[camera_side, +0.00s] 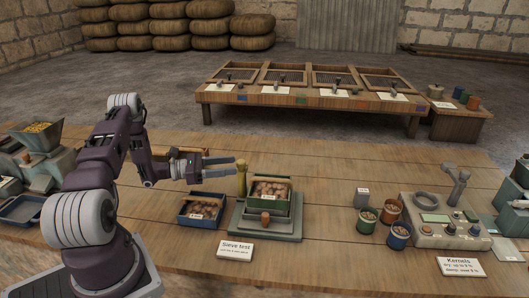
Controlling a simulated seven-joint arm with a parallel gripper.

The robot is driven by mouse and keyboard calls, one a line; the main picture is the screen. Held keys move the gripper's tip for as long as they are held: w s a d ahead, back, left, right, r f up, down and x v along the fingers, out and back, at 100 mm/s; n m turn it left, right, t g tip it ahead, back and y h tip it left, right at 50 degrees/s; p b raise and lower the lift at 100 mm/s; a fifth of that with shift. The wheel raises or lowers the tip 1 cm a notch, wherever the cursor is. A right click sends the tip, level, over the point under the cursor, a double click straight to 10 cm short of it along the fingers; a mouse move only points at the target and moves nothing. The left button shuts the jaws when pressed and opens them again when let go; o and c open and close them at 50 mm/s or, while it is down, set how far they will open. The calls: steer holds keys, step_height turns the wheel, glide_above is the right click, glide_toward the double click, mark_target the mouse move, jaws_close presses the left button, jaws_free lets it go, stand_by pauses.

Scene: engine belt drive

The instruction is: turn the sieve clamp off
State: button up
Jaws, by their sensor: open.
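The sieve test unit (296,233) stands on the bench at centre, with a green base and a raised green tray of brown nuts. A yellow upright handle (242,186) rises at its back left, and an orange-brown knob (265,218) is on its front. Neither is labelled, so I cannot tell which is the sieve clamp. My gripper (239,164) is open and points right, its fingertips at the top of the yellow handle. I cannot tell whether the handle is between the fingers or touching them. The fingers hide part of the handle's top.
A blue tray of nuts (184,221) sits left of the unit, below my gripper. A "Sieve test" card (235,250) lies in front. Several small cups, including a green one (367,226), and a grey-green device (425,240) stand right. Bench between is clear.

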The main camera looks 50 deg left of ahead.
steer(key=w+d+r+m+g+h, duration=0.2)
steer(key=d+r+m+g+h, duration=0.2)
steer(key=d+r+m+g, duration=0.55)
steer(key=s+d+r+m+g, duration=0.2)
steer(key=s+d+r+m, duration=0.1)
steer(key=d, duration=0.5)
steer(key=s+d+r+m+g+y, duration=0.1)
steer(key=s+d+r+m+g, duration=0.1)
steer(key=d+r, duration=0.4)
steer(key=shift+s+d+r+m, duration=0.2)
steer(key=shift+s+d+m, duration=0.4)
steer(key=shift+d+m, duration=0.4)
steer(key=s+d+r+m+g+y, duration=0.1)
steer(key=s+d+r+m+y, duration=0.1)
steer(key=s+d+m+y, duration=0.3)
steer(key=s+d+r+m+g+y, duration=0.1)
steer(key=s+d+r+m, duration=0.1)
steer(key=s, duration=0.4)
steer(key=s+a+r+m+t+y, duration=0.1)
steer(key=s+a+m+t+y, duration=0.1)
steer(key=s+m+t+y, duration=0.3)
steer(key=s+m, duration=0.2)
steer(key=s, duration=0.2)
steer(key=shift+s+a+r, duration=0.15)
steer(key=shift+s+a, duration=0.1)
